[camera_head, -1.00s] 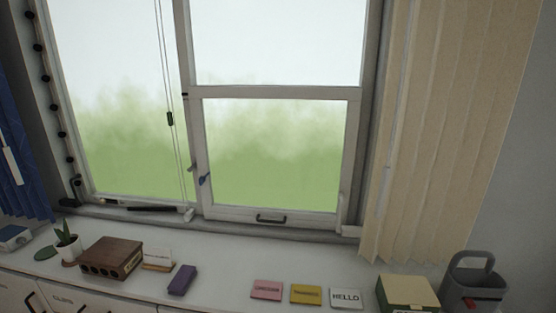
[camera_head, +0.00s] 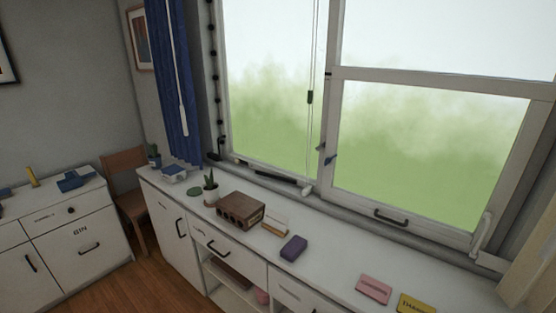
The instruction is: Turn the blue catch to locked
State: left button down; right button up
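The small blue catch (camera_head: 331,158) sits on the left frame post of the right-hand window sash (camera_head: 430,145), near the middle of the view. Its handle looks tilted, but it is too small to tell its exact position. A grey fitting (camera_head: 321,147) is just to its left. Neither of my grippers shows in the head view.
A white cabinet top (camera_head: 330,272) runs below the window. On it stand a brown box (camera_head: 241,209), a potted plant (camera_head: 210,188), a purple block (camera_head: 293,248), a pink card (camera_head: 374,289) and a yellow card (camera_head: 415,303). A wooden chair (camera_head: 127,187) and open floor are at left.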

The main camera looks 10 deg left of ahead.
aim_at(328, 160)
jog(key=i+j+u, duration=0.2)
jog(key=j+u, duration=0.2)
jog(key=i+j+u, duration=0.3)
jog(key=u, duration=0.15)
